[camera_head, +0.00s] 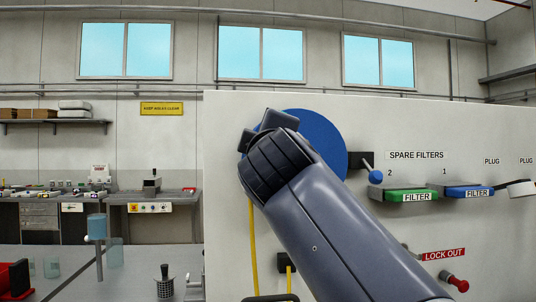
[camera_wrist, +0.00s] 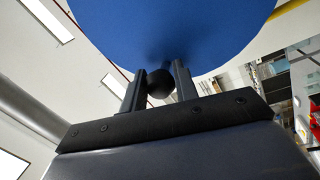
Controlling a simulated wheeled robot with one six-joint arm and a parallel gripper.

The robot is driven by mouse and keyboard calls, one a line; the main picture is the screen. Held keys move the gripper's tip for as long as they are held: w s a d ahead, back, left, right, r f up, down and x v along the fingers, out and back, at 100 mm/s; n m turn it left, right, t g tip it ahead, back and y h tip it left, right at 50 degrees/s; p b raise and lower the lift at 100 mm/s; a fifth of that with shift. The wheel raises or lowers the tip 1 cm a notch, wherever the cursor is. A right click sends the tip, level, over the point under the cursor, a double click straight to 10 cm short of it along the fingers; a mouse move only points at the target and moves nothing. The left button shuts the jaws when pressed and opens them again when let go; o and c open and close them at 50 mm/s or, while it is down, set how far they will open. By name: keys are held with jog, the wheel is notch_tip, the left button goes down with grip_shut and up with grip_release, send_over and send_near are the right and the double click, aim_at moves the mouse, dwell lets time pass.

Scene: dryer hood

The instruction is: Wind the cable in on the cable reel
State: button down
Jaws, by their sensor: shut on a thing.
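The cable reel shows as a large blue disc (camera_head: 322,140) on the pale panel, partly hidden behind my arm. Its blue face also fills the top of the wrist view (camera_wrist: 170,30). A yellow cable (camera_head: 254,245) hangs from the reel's left side down the panel. My gripper (camera_wrist: 160,80) is at the reel's face, shut on a dark round knob (camera_wrist: 159,84) between its two fingers. In the head view my gripper (camera_head: 262,128) is at the disc's left, and the knob is hidden there.
A black block with a short yellow cable (camera_head: 289,281) sits low on the panel. To the right are a blue-knobbed lever (camera_head: 375,176), a green filter (camera_head: 411,196), a blue filter (camera_head: 470,192) and a red lock-out knob (camera_head: 458,284). A bench (camera_head: 110,280) stands at left.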

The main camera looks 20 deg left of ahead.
aim_at(304, 119)
jog(key=m, duration=0.1)
jog(key=r+m, duration=0.1)
jog(key=d+r+m, duration=0.1)
jog(key=shift+w+h+p, duration=0.3)
jog(key=shift+p, duration=0.05)
jog(key=shift+w+d+r+m+g+h+p, duration=0.15)
jog(key=shift+w+d+r+m+h+p, duration=0.45)
jog(key=shift+m, duration=1.15)
jog(key=shift+w+d+r+m+g+h+p, duration=0.15)
jog(key=shift+w+d+m+p, duration=0.15)
jog(key=shift+d+m, duration=1.1)
jog(key=shift+w+d+r+m+g+h+p, duration=0.1)
jog(key=shift+w+d+r+m+h+p, duration=0.25)
jog(key=shift+m, duration=1.7)
jog(key=shift+w+d+f, duration=0.1)
jog(key=shift+d+f, duration=0.05)
jog(key=c, duration=1.1)
grip_release()
